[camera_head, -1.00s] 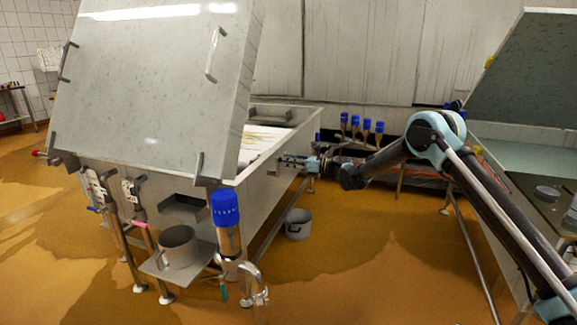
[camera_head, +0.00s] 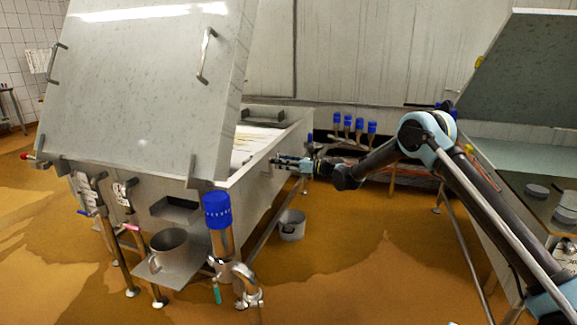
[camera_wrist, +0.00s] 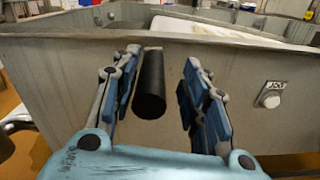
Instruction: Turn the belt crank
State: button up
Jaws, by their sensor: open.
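A black cylindrical grip (camera_wrist: 151,85), which looks like the belt crank's handle, stands out from the steel vat wall (camera_wrist: 60,75) in the wrist view. My gripper (camera_wrist: 161,60) is open, with one finger on each side of the grip. The grip lies nearer the left finger, and I cannot tell whether it touches. In the head view my gripper (camera_head: 284,162) is at the vat's right side wall (camera_head: 262,185). The crank cannot be made out there, and its arm is hidden in the wrist view.
The vat's large steel lid (camera_head: 140,90) stands raised. A blue-capped pipe (camera_head: 218,212) rises at the near corner. A grey bucket (camera_head: 291,226) sits on the floor beside the vat. A table with a greenish top (camera_head: 530,155) is at right. A small wall plate (camera_wrist: 271,95) is right of the grip.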

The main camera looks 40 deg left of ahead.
jog(key=v, duration=1.2)
jog(key=shift+w+d, duration=0.1)
jog(key=shift+w, duration=0.05)
